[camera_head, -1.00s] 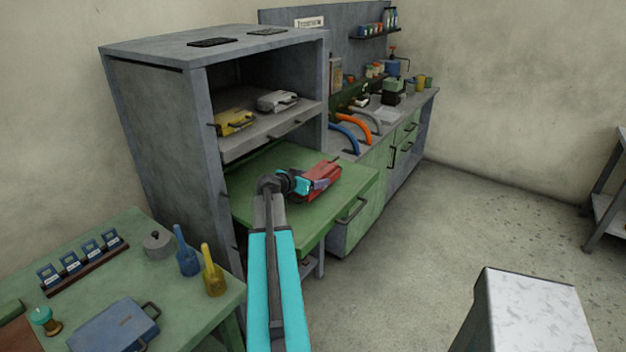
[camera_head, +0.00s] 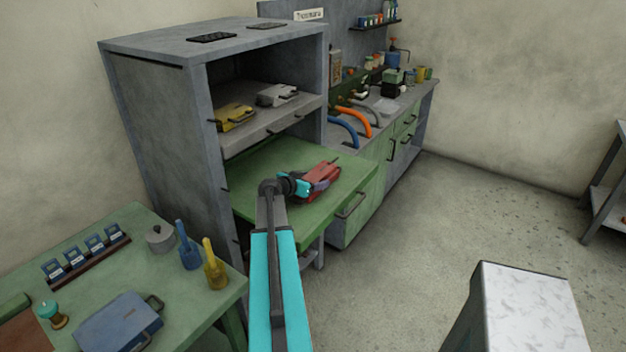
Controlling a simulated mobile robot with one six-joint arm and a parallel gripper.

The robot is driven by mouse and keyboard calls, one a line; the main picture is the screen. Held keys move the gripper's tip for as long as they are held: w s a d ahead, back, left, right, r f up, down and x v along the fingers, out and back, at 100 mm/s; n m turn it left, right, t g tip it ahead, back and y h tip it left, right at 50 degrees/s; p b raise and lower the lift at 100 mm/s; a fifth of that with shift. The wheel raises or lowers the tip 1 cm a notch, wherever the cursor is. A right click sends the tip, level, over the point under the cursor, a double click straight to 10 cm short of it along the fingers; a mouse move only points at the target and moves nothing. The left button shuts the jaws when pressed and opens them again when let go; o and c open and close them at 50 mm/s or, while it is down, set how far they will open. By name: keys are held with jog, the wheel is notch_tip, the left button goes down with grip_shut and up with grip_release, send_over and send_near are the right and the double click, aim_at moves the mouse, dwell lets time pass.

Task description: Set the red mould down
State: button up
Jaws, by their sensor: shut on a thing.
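The red mould (camera_head: 321,180) is at the end of my arm, over the green pulled-out shelf (camera_head: 262,208) of the grey cabinet. My gripper (camera_head: 304,187) is shut on the mould at its near left side. The mould looks low over the shelf or touching it; I cannot tell which. My gripper hides part of the mould's left end.
The cabinet's upper shelf holds a yellow mould (camera_head: 235,117) and a grey mould (camera_head: 277,95). A green table (camera_head: 190,300) at lower left carries a blue mould (camera_head: 115,323), bottles and a rack. A pale-topped stand (camera_head: 530,305) is at lower right. The floor between is clear.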

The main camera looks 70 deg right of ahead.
jog(key=shift+r, duration=0.2)
jog(key=o, duration=2.1)
jog(key=shift+f, duration=0.15)
jog(key=shift+c, duration=0.2)
jog(key=shift+b+v, duration=2.05)
jog(key=shift+v, duration=4.05)
jog(key=shift+s, duration=0.15)
